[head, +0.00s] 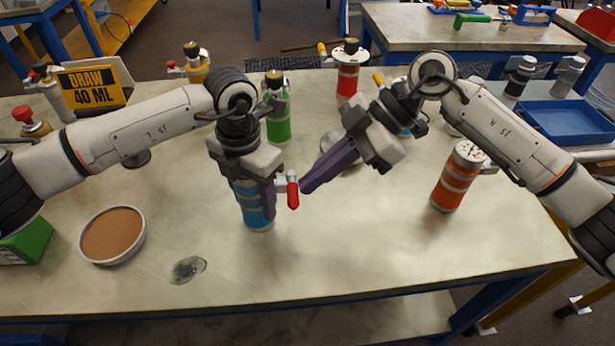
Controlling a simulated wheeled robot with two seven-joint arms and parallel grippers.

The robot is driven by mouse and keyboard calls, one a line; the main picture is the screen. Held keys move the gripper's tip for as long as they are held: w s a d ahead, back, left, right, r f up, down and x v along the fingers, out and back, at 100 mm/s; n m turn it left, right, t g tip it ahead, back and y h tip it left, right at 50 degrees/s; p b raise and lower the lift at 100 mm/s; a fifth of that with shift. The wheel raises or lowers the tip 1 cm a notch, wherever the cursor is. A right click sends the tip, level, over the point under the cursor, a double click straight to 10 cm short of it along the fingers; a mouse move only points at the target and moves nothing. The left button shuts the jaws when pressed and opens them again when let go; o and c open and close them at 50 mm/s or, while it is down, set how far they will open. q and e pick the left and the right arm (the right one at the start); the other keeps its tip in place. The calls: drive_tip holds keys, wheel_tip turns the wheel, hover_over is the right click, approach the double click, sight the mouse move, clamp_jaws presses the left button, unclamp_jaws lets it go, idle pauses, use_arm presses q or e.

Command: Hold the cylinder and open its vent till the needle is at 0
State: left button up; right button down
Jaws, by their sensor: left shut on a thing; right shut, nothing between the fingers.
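A blue cylinder (257,217) with pale bands stands upright on the table. My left gripper (255,190) comes down over it from above and is shut on it, hiding its top. A small red vent handle (293,192) sticks out on the cylinder's right side. My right gripper (308,186) is shut and empty, its purple fingers pointing down-left with the tips just right of the red handle. I cannot tell whether they touch it. No gauge face or needle on the blue cylinder can be made out.
A green cylinder (278,117) and a red one (347,79) stand behind; an orange cylinder (456,180) stands right. A round brown-filled dish (113,235) and a glassy patch (188,269) lie front left. A "DRAW 40 ML" sign (92,86) stands back left. The front middle is clear.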

use_arm(q)
drive_tip(key=shift+w+a, duration=0.1)
drive_tip(key=shift+a, duration=0.15)
use_arm(e)
drive_tip(key=s+v, duration=0.1)
drive_tip(key=v, duration=1.2)
drive_tip(key=shift+s+a+r, duration=0.25)
drive_tip(key=shift+r, duration=0.15)
idle(0.7)
use_arm(q)
drive_tip(key=o, duration=1.6)
drive_tip(key=shift+o, duration=0.2)
